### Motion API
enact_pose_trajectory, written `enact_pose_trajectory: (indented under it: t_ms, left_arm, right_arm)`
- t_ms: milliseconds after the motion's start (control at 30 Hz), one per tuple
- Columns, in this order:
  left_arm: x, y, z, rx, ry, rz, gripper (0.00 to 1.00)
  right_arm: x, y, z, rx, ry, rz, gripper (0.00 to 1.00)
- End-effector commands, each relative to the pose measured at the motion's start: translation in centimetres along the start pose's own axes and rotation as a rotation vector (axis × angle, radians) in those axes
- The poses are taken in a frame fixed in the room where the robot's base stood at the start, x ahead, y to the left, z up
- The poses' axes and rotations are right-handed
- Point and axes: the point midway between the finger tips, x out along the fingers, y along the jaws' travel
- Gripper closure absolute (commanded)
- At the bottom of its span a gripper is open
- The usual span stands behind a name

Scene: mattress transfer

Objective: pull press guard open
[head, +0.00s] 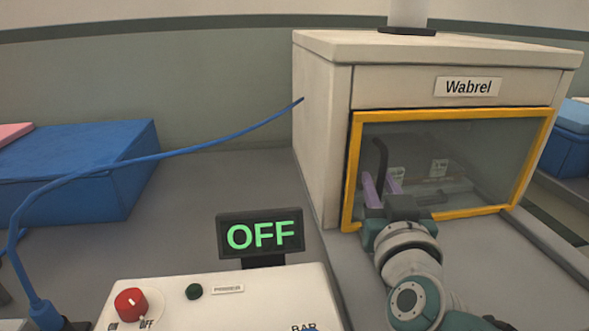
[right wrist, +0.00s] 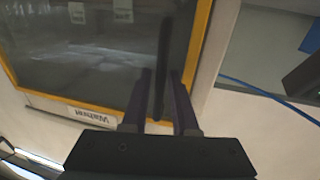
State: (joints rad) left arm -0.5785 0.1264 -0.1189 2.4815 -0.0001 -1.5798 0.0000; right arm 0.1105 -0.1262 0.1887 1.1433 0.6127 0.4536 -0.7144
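The press guard (head: 455,213) is a clear panel in a yellow frame on the front of the white "Wabrel" press (head: 322,120); it appears shut. A dark upright handle (head: 381,155) stands at the guard's left side. My right gripper (head: 382,186) is at the handle, its two purple fingers apart. In the right wrist view, the handle (right wrist: 164,50) runs between the fingertips (right wrist: 161,75), one finger on each side, with narrow gaps showing. Whether either finger touches it is hard to tell. My left gripper is not in view.
A control box (head: 230,300) with a red knob (head: 130,304) and a green "OFF" display (head: 262,234) stands at the front. A blue cable (head: 170,154) runs to the press. A blue block (head: 75,170) lies at left. Grey table space is clear left of the press.

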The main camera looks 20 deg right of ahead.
Motion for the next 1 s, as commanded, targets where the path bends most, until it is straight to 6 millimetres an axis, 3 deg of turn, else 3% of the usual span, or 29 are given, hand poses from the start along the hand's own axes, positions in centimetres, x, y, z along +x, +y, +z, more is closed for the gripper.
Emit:
enact_pose_trajectory:
  t_ms: [200,433,1000]
  left_arm:
    - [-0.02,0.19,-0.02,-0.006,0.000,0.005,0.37]
    - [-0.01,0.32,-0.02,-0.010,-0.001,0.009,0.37]
    - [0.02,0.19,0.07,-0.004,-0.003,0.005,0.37]
  right_arm:
    - [0.02,0.00,-0.03,0.000,0.000,0.000,0.74]
    - [0.00,-0.01,-0.03,-0.001,0.000,0.000,1.00]
    - [-0.01,-0.01,-0.02,-0.001,0.000,0.000,1.00]
